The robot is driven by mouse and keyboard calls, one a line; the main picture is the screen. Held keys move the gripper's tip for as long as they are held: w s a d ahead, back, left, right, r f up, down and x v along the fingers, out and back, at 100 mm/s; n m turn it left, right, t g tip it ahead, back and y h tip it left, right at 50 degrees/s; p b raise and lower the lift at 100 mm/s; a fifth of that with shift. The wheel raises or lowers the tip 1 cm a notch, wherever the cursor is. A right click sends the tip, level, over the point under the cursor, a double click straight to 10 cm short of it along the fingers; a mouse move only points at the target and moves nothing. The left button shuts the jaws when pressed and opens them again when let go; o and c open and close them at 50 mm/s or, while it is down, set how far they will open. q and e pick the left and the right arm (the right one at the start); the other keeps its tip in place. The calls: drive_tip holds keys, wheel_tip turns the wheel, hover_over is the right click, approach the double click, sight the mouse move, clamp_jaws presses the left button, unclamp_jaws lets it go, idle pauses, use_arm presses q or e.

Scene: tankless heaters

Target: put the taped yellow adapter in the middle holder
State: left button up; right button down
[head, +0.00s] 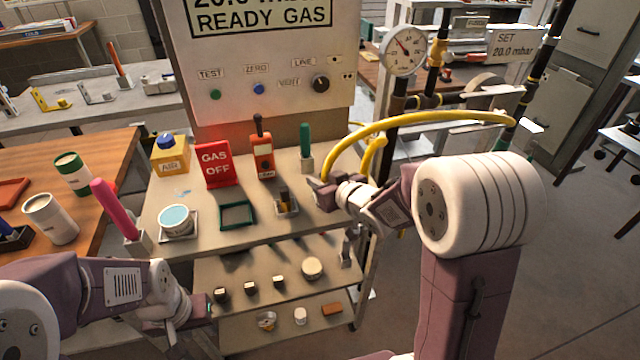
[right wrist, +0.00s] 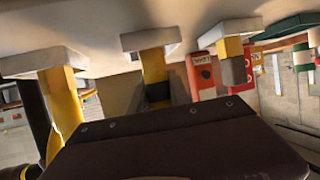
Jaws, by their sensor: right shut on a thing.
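The taped yellow adapter (right wrist: 153,70), a yellow post with a black tape band, is upright in the right wrist view. Its base end meets the white middle holder (right wrist: 151,40); I cannot tell how deep it sits. My right gripper (head: 323,190) is shut on it, the dark gripper body (right wrist: 180,145) hiding its other end. A yellow post with a grey part (right wrist: 232,60) stands in a neighbouring holder, also seen in the head view (head: 285,203). Another yellow post (right wrist: 65,100) stands in the holder on the other side. My left gripper (head: 200,312) is low at the left, its jaws unclear.
On the cart top stand a red GAS OFF sign (head: 215,163), an orange meter (head: 262,155), a green handle (head: 305,145), a green square frame (head: 236,215) and a blue-topped tub (head: 176,221). A yellow hose (head: 420,120) arches behind my right gripper. Lower shelves hold small parts.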

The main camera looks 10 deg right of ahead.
drive_tip(key=shift+r, duration=0.1)
drive_tip(key=c, duration=1.2)
unclamp_jaws()
drive_tip(key=shift+f, duration=0.2)
